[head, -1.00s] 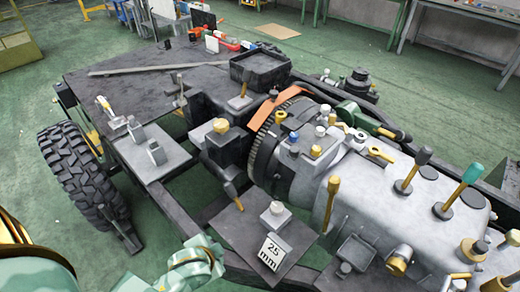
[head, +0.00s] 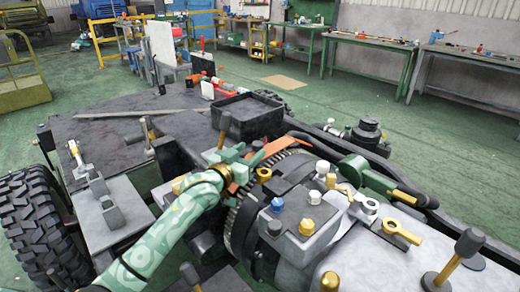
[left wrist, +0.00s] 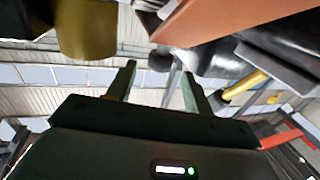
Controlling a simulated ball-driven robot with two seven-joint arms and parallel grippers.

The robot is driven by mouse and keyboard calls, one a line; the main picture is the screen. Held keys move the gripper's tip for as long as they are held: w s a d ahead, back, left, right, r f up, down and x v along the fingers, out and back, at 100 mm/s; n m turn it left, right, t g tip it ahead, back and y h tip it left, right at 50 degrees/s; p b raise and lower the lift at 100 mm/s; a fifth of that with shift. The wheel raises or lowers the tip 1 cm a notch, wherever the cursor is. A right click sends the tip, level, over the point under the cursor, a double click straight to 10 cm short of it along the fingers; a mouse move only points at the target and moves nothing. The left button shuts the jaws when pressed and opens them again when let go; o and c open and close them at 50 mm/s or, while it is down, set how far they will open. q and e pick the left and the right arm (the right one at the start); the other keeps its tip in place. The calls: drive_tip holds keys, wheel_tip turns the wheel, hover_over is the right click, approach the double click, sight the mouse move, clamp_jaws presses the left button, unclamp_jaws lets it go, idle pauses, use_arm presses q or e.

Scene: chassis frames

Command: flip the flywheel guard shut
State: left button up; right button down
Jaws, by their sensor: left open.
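The flywheel guard (head: 273,148) is an orange plate at the upper edge of the toothed flywheel (head: 236,222), near the middle of the head view. It slants up to the right, and my gripper and wrist hide its left part. It also shows as a broad orange face at the top of the left wrist view (left wrist: 235,20). My left gripper (head: 238,154) is open and empty, right beside the guard's left part. Whether it touches the guard I cannot tell. Its two fingers show in the left wrist view (left wrist: 158,85), with the guard above them. My right gripper is not in view.
A grey engine block with coloured caps (head: 300,215) stands right of the flywheel. A black open tray (head: 248,112) sits behind the guard. Upright levers (head: 148,132) stand left of my arm.

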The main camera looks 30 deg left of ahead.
sight(254, 148)
use_arm(q)
drive_tip(key=w, duration=0.1)
drive_tip(key=w+b, duration=0.1)
drive_tip(key=w, duration=0.2)
drive_tip(key=shift+w+d+f, duration=0.1)
drive_tip(key=shift+d+f, duration=0.1)
drive_tip(key=shift+f, duration=0.1)
drive_tip(key=shift+w+r, duration=0.1)
drive_tip(key=shift+w, duration=0.15)
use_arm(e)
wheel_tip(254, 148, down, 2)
use_arm(q)
drive_tip(key=shift+r, duration=0.1)
